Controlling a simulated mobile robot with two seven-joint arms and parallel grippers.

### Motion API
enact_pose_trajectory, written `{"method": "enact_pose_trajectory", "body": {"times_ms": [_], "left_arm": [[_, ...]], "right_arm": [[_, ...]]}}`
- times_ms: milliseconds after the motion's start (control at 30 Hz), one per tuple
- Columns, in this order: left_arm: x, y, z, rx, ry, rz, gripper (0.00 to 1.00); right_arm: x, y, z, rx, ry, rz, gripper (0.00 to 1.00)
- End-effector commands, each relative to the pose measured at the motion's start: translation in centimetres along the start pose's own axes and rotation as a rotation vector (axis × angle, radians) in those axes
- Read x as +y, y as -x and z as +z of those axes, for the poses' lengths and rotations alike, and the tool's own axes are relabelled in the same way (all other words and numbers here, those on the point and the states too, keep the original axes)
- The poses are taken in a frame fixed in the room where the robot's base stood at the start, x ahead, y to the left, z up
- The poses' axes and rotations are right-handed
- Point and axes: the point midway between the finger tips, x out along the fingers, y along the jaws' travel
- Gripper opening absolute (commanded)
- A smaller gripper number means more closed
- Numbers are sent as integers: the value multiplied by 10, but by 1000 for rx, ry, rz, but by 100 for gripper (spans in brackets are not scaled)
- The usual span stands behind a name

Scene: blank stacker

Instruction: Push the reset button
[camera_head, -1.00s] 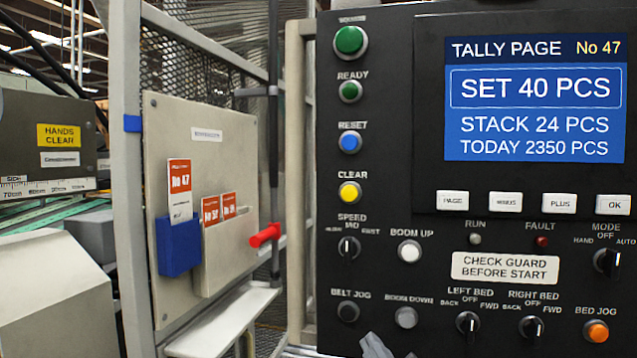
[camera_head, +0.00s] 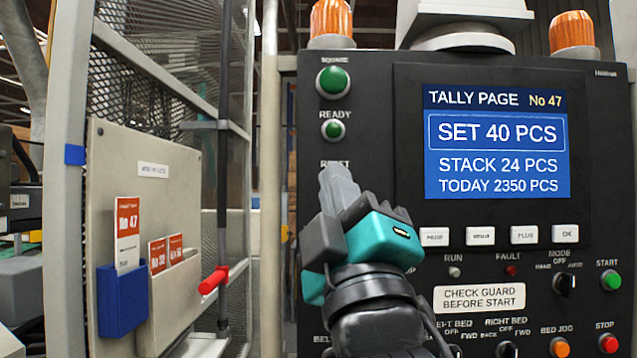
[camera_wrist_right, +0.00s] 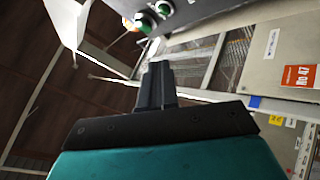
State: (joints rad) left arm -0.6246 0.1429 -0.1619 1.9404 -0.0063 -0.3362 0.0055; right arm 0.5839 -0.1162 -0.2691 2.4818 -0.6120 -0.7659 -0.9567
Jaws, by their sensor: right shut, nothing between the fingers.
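The black control panel (camera_head: 380,75) fills the right half of the head view. The RESET label (camera_head: 335,163) shows partly just above my right fingertips. The blue reset button below that label is hidden behind my right gripper (camera_head: 338,178). This gripper is shut and empty, its fingers pointing up and toward the panel. Whether the tips touch the panel cannot be told. In the right wrist view the shut fingers (camera_wrist_right: 158,68) point toward the panel's green buttons (camera_wrist_right: 143,22); no blue button shows there. My left gripper is not in view.
Above are the green READY button (camera_head: 333,129) and another green button (camera_head: 333,81). The screen (camera_head: 497,143) and a row of white keys (camera_head: 480,236) lie to the right. A card board with a blue holder (camera_head: 122,293) and a red handle (camera_head: 213,280) are left.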

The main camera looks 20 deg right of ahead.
Motion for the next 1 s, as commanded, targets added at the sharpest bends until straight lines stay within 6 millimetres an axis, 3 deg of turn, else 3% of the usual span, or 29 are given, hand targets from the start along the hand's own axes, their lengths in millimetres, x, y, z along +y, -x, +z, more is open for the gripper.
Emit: {"method": "enact_pose_trajectory", "body": {"times_ms": [467, 1000], "left_arm": [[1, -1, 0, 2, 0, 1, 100], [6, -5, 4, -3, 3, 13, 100]], "right_arm": [[-1, -3, 2, -1, 3, 4, 0], [-35, -51, 36, -1, 2, 2, 0]]}}
